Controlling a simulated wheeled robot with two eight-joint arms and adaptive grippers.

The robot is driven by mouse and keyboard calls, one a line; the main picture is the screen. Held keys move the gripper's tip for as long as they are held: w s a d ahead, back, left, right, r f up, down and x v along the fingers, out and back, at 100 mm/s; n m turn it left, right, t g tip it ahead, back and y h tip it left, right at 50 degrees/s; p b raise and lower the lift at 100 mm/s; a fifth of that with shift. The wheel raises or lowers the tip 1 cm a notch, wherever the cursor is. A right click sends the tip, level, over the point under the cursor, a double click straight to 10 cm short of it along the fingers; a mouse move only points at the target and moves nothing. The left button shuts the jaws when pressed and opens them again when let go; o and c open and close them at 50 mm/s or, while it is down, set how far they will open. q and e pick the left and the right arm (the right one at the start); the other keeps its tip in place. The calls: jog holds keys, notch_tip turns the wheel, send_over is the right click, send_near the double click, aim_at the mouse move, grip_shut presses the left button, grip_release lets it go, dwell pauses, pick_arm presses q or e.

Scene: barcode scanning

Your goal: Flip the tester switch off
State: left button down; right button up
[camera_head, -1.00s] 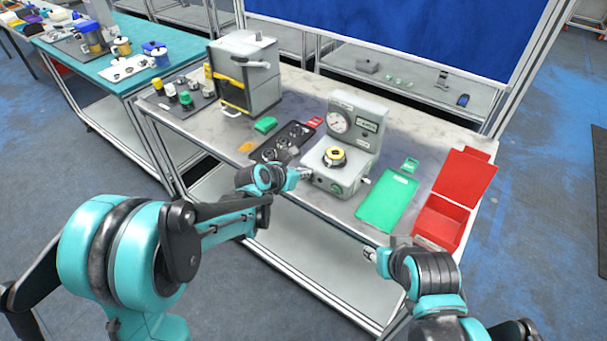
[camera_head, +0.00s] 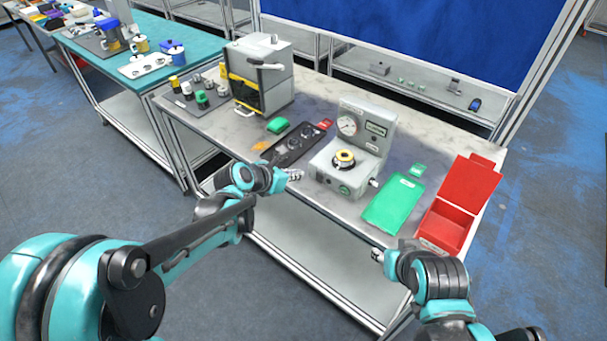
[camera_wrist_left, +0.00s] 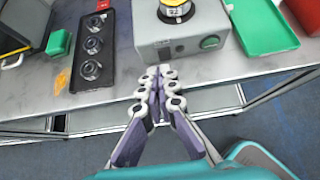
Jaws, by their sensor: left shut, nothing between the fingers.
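The tester (camera_head: 366,130) is a grey unit with a round gauge on its upright back and a low base in front. A yellow-and-black round part (camera_head: 344,158) sits on its base. A green round button (camera_wrist_left: 210,42) is on the base's front face, with a small dark fitting (camera_wrist_left: 180,48) left of it; I cannot tell the switch position. A small knob (camera_head: 374,182) sticks out at the base's right side. My left gripper (camera_head: 296,174) is shut and empty, just in front-left of the base, with a gap; it shows in the left wrist view (camera_wrist_left: 158,76). My right gripper (camera_head: 377,256) is near the table's front edge, too small to read.
A black tray (camera_head: 277,159) with round parts lies left of the tester. A green mat (camera_head: 378,218) and an open red box (camera_head: 440,230) are to the right. A grey cabinet (camera_head: 277,82) stands at the back left beside a green block (camera_head: 279,126).

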pick_arm(q)
jog(key=shift+s+a+r, duration=0.2)
jog(key=shift+s+r, duration=0.2)
jog(key=shift+r, duration=0.15)
jog(key=shift+s+a+r, duration=0.2)
jog(key=shift+s+r, duration=0.2)
jog(key=shift+r, duration=0.15)
jog(key=s+a+f+m+y+b, duration=0.1)
jog(key=s+a+m+y, duration=0.2)
jog(key=s+a+m, duration=0.3)
jog(key=s+a+f+m+g+y, duration=0.1)
jog(key=s+a+m+y, duration=0.2)
jog(key=s+m, duration=1.4)
jog(key=a+m, duration=0.3)
jog(key=m, duration=0.2)
jog(key=shift+s+a+f+m+b, duration=0.15)
jog(key=shift+m+b, duration=0.25)
